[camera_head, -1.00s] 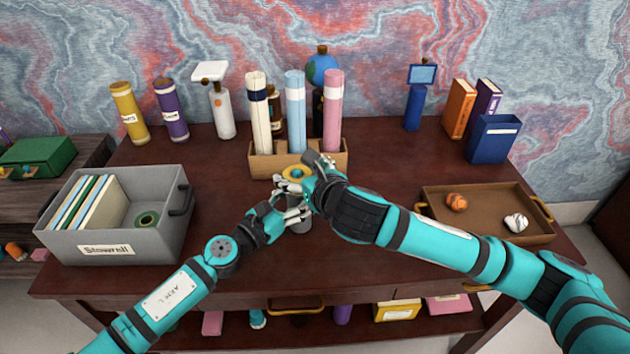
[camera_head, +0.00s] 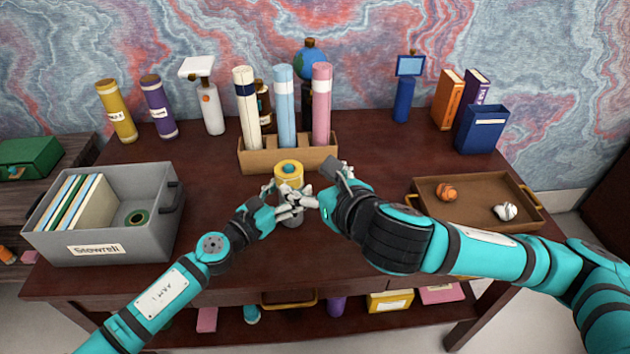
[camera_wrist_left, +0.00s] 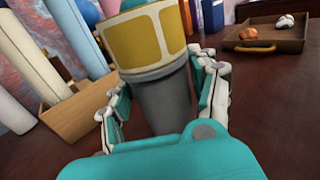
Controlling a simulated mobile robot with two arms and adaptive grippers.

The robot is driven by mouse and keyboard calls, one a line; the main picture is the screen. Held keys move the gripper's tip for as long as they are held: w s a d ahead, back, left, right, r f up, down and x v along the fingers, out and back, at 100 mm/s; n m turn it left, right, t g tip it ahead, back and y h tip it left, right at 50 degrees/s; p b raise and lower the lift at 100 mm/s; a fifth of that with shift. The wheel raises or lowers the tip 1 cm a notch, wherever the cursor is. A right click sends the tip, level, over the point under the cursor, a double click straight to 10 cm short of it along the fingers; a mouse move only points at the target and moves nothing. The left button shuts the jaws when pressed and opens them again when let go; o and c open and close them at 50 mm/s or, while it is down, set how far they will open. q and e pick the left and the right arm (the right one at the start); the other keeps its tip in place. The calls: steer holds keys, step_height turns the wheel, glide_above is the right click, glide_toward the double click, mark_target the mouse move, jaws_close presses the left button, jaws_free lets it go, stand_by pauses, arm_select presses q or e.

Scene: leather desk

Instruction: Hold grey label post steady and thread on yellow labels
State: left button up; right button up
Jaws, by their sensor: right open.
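The grey label post (camera_head: 292,222) stands upright on the desk, its lower part showing below my left gripper. A yellow label (camera_head: 289,174) sits around its upper part, with a teal tip inside the ring; the left wrist view shows the label (camera_wrist_left: 150,40) encircling the post above the bare grey shaft (camera_wrist_left: 163,105). My left gripper (camera_head: 290,203) is closed around the shaft below the label, with fingers on both sides (camera_wrist_left: 165,95). My right gripper (camera_head: 332,183) is open and empty just right of the label, apart from it.
A wooden holder (camera_head: 288,158) with tall rolls stands close behind the post. A grey bin (camera_head: 150,240) with folders and a dark green ring is at left. A brown tray (camera_head: 470,208) with two crumpled balls is at right. The desk's middle left is clear.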

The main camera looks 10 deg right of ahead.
arm_select(q)
steer(key=shift+o, duration=1.3)
